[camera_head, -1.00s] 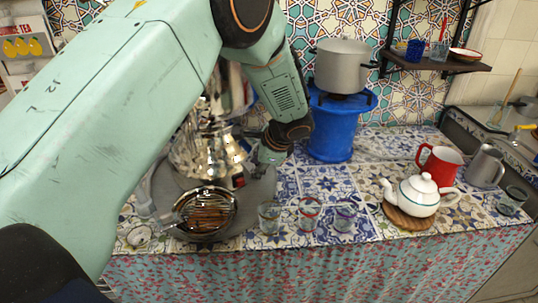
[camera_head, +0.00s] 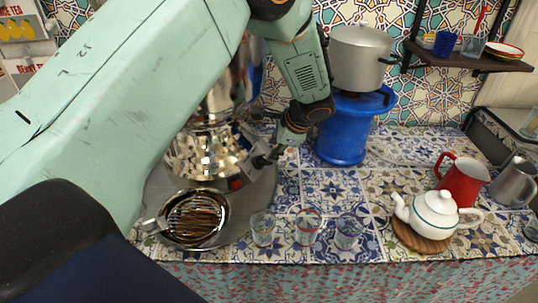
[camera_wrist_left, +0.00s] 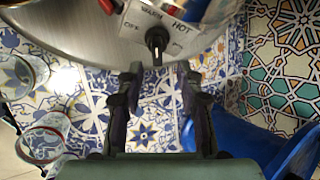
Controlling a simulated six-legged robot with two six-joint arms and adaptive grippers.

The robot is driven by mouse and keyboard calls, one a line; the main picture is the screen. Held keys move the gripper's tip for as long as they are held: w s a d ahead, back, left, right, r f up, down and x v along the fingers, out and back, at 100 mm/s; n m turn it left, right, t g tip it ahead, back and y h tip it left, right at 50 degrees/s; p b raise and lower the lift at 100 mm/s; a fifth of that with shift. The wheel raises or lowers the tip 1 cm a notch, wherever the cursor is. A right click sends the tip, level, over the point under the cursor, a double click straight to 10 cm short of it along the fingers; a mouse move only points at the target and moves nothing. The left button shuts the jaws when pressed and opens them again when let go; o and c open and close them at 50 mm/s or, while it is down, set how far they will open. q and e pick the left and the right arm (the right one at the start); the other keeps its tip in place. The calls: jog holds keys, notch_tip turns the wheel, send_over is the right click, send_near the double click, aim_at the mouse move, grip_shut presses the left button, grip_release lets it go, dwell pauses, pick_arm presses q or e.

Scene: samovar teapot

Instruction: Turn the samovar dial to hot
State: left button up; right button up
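The shiny metal samovar (camera_head: 205,155) stands at the left of the counter, partly hidden behind my left arm. Its dial, a black knob (camera_wrist_left: 157,40), shows in the left wrist view on a pale plate (camera_wrist_left: 140,22) marked OFF, WARM and HOT. The knob's exact setting is hard to read. My left gripper (camera_head: 262,160) is beside the samovar's lower right side. In the left wrist view my left gripper (camera_wrist_left: 160,75) has its two fingers apart, with the knob ahead of the gap and nothing between them. My right gripper is not in view.
A strainer bowl (camera_head: 196,218) sits on the round tray (camera_head: 262,195) before the samovar. Glasses (camera_head: 308,227) line the counter's front. A blue stand (camera_head: 343,140) bears a pot (camera_head: 360,57). A white teapot (camera_head: 435,213) and red jug (camera_head: 463,180) stand at right.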

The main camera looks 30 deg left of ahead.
aim_at(265, 158)
pick_arm(q)
jog(key=x, duration=0.6)
jog(key=shift+s+a+f+b, duration=0.3)
jog(key=shift+s+f+b, duration=0.05)
jog(key=shift+b, duration=0.05)
jog(key=shift+w+f, duration=0.35)
jog(key=shift+f, duration=0.05)
jog(key=shift+s+a+r, duration=0.15)
jog(key=shift+s, duration=0.15)
jog(key=shift+w, duration=0.15)
jog(key=c, duration=0.6)
grip_shut()
